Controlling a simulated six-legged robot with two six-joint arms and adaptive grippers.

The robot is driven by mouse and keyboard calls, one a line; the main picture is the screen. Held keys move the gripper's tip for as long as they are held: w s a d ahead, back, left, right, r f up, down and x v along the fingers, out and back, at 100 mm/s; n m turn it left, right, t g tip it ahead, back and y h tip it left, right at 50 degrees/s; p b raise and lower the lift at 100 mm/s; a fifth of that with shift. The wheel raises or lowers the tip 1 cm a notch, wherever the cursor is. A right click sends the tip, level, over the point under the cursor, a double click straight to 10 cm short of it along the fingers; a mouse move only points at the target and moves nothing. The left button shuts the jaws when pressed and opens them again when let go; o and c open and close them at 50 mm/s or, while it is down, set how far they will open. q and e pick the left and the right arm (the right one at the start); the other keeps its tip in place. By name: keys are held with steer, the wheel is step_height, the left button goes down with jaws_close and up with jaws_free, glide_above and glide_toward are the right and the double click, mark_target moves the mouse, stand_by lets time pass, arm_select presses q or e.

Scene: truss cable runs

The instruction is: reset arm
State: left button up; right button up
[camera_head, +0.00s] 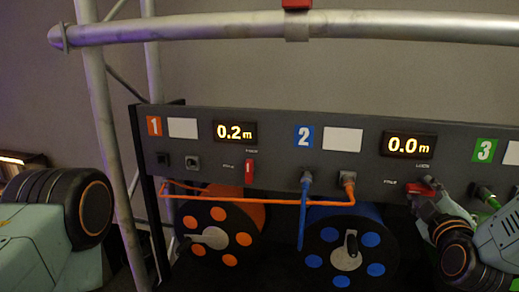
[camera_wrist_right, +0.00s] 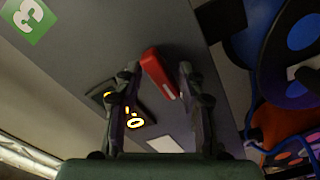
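My right gripper (camera_head: 426,203) is in front of the grey panel (camera_head: 270,172), close to a red lever (camera_head: 416,188) under the 0.0 m display. In the right wrist view, the two fingers of this gripper (camera_wrist_right: 158,75) stand apart. The red lever (camera_wrist_right: 160,72) shows in the gap between the fingertips; whether either finger touches it I cannot tell. Part of my left arm (camera_head: 60,215) shows at the lower left of the head view; its gripper is out of the picture.
An orange cable (camera_head: 250,200) runs to a socket right of a blue plug (camera_head: 306,180). An orange reel (camera_head: 220,235) and a blue reel (camera_head: 345,250) hang below the panel. Another red lever (camera_head: 249,172) is under the 0.2 m display (camera_head: 235,132). Truss tubes (camera_head: 300,29) cross above.

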steer(key=shift+m, duration=1.2)
